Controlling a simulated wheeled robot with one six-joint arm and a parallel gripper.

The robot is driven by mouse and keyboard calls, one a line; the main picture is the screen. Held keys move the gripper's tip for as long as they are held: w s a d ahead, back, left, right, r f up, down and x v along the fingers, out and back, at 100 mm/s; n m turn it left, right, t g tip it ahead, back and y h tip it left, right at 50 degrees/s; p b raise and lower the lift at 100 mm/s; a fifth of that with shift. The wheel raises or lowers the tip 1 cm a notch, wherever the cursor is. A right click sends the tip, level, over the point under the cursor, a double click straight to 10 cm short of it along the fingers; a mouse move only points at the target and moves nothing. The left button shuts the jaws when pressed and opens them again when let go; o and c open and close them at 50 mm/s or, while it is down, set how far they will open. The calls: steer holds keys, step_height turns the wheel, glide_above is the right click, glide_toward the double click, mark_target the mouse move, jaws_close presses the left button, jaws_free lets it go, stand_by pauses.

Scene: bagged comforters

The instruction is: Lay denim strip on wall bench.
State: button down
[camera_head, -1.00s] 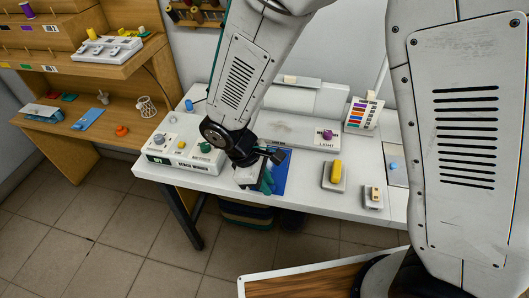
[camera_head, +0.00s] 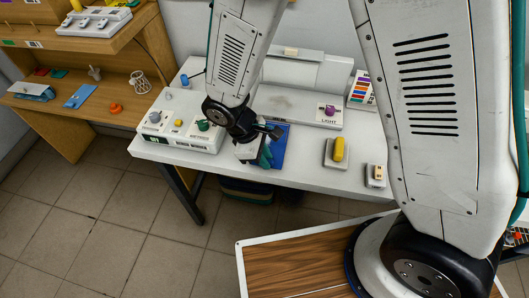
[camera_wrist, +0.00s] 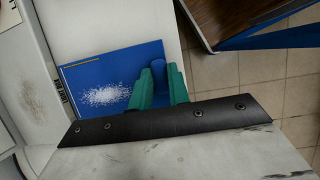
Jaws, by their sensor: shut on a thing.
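A flat blue piece (camera_head: 276,143), most likely the denim strip, is on the white bench (camera_head: 230,166) near its front edge. In the wrist view the blue strip (camera_wrist: 108,70) shows a yellow line and a white speckled patch. My gripper (camera_head: 266,158) is low over the bench front, at the strip's left in the head view. In the wrist view my green fingers (camera_wrist: 166,74) are shut with blue material between them at the strip's right side. Whether that material joins the flat part is unclear.
A white winder box (camera_head: 180,130) stands left of my gripper. A yellow block on a pad (camera_head: 337,151) and a smaller one (camera_head: 375,175) stand to the right. A wooden workbench (camera_head: 93,104) with small items is at the far left. Tiled floor (camera_head: 130,232) lies in front.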

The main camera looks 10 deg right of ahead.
steer(key=shift+f, duration=0.55)
stand_by(0.5)
steer(key=c, duration=0.6)
jaws_free()
steer(key=shift+r, duration=0.1)
steer(key=shift+d+v, duration=0.15)
steer(key=shift+v, duration=1.55)
steer(key=shift+d+v, duration=0.15)
steer(key=shift+v, duration=1.55)
steer(key=shift+s+r, duration=0.1)
